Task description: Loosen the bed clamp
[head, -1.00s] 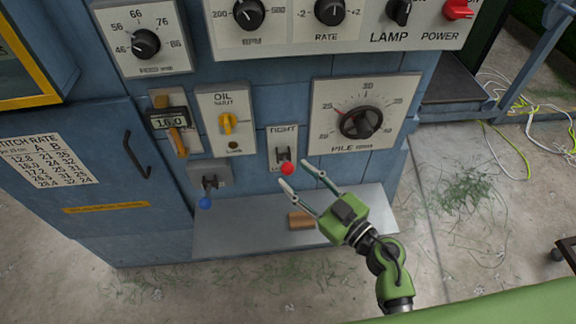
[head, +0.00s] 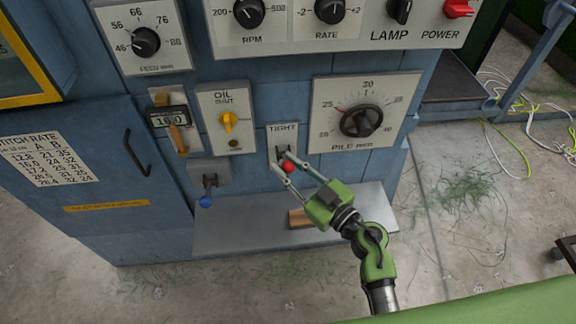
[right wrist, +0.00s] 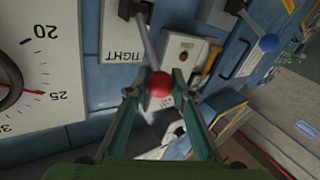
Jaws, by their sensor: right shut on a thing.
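The bed clamp is a small lever with a red ball knob (head: 288,167) under a plate marked TIGHT (head: 283,134) on the blue machine front. My right gripper (head: 281,163) has its two fingers on either side of the red knob and is shut on it. In the right wrist view the red knob (right wrist: 159,85) sits between the fingertips, with the grey lever rod running up from it to the TIGHT plate (right wrist: 124,40). My left gripper is not in view.
A lever with a blue knob (head: 205,201) hangs to the left. A wooden block (head: 301,218) lies on the grey ledge (head: 240,237) below.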

